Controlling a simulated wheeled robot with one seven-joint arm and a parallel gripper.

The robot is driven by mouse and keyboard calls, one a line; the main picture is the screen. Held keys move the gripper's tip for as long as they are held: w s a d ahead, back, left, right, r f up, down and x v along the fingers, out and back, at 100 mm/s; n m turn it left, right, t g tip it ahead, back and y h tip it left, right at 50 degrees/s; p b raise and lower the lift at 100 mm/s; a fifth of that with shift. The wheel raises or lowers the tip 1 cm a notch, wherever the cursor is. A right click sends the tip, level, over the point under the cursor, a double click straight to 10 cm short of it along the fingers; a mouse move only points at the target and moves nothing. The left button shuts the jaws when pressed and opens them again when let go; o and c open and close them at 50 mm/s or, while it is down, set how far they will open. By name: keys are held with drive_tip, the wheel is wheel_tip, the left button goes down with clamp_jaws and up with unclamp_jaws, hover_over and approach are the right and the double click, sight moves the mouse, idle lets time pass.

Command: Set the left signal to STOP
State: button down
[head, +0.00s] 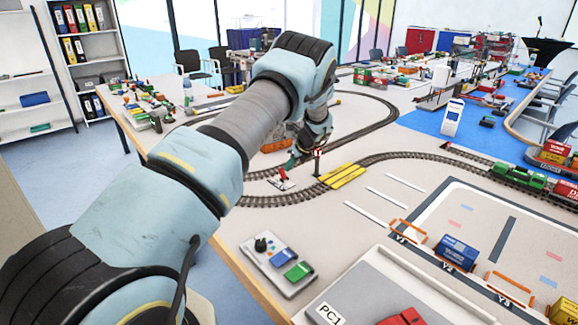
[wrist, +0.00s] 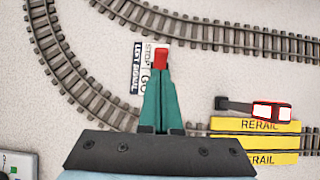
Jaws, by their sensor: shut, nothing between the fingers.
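My gripper (wrist: 160,82) points down with its green fingers together and nothing between them. A small red block (wrist: 160,58) shows right at the fingertips; I cannot tell whether they touch it. The LEFT SIGNAL plate (wrist: 137,75) lies just left of the fingers, with STOP and GO lettering beside it; STOP is at the upper end and GO lower. The fingers partly cover this spot. A red and white signal head (wrist: 272,111) on a dark post stands by the yellow RERAIL plates, right of the gripper. In the head view my gripper (head: 289,168) is low over the table, left of the signal (head: 318,155).
Curved track (wrist: 75,75) runs left of and above the gripper. Yellow RERAIL plates (head: 343,176) lie across the track. A control box (head: 278,265) with blue and green buttons sits near the table's front edge. Wagons and orange-framed bays (head: 408,230) stand to the right.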

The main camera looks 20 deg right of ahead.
drive_tip(key=w+r+b+v, duration=0.1)
drive_tip(key=b+v, duration=0.1)
drive_tip(key=v, duration=1)
drive_tip(key=shift+a+r+b, duration=0.15)
drive_tip(key=shift+a+b, duration=0.15)
drive_tip(key=shift+b, duration=0.05)
drive_tip(key=shift+a, duration=0.1)
drive_tip(key=s+a+r+n+g, duration=0.1)
drive_tip(key=s+a+n, duration=0.1)
drive_tip(key=a+n, duration=0.3)
drive_tip(key=s+a+r+n+g+h, duration=0.1)
drive_tip(key=s+a+n, duration=0.2)
drive_tip(key=a, duration=0.4)
drive_tip(key=s+a+r+n+g, duration=0.1)
drive_tip(key=s+a+n, duration=0.1)
drive_tip(key=a+n, duration=0.3)
drive_tip(key=s+a+n+h, duration=0.1)
drive_tip(key=s+a+n, duration=0.7)
drive_tip(key=s, duration=0.3)
drive_tip(key=s+a+r+n+g+h, duration=0.1)
drive_tip(key=s+a+n, duration=0.7)
drive_tip(key=s, duration=0.3)
drive_tip(key=shift+s+a+r+n+g, duration=0.25)
drive_tip(key=shift+a+n+g, duration=0.05)
drive_tip(key=shift+a+n, duration=0.15)
